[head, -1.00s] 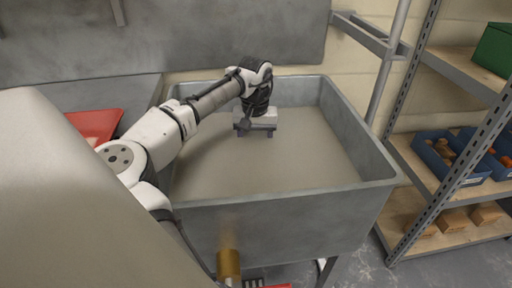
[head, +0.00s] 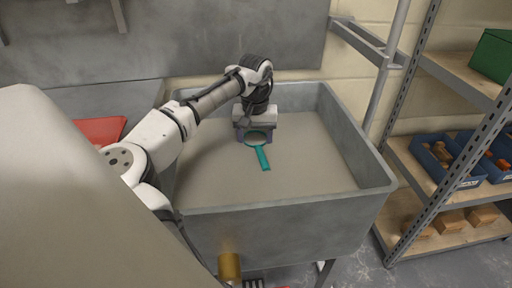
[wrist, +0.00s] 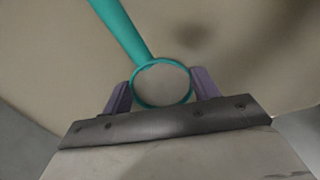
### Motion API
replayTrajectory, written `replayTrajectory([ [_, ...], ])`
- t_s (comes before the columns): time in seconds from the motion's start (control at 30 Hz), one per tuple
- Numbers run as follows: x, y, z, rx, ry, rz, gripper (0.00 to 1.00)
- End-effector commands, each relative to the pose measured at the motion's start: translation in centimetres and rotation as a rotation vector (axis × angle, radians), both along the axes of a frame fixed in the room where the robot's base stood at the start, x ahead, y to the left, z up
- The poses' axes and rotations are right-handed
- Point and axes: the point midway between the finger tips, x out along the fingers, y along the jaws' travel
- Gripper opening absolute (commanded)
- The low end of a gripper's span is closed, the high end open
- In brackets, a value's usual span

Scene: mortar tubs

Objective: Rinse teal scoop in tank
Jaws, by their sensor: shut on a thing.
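The teal scoop (head: 263,158) hangs from my gripper (head: 255,136) over the grey tank (head: 290,215). Its handle points toward the near side of the tank in the head view. In the wrist view the scoop's round bowl (wrist: 162,83) sits between the two purple fingers of my gripper (wrist: 162,87), which are shut on it. The handle (wrist: 122,30) runs up and to the left there. The tank holds flat, cloudy beige-grey liquid (head: 320,170). The scoop looks clear of the surface; the exact gap is hard to tell.
The tank's walls rise around the liquid on all sides. A shelf rack (head: 425,175) with blue bins (head: 447,160) stands to the right. A red object (head: 100,130) lies to the left behind my arm. A brass-coloured cylinder (head: 229,266) is at the front.

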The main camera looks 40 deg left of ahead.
Motion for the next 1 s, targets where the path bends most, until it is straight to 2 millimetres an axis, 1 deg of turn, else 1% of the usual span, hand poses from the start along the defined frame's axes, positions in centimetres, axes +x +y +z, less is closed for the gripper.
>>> replayTrajectory([
  [0.03, 0.0, 0.0, 0.8, -0.001, -0.001, 0.000, 0.35],
  [1.0, 0.0, 0.0, 8.6, -0.001, -0.001, 0.000, 0.34],
])
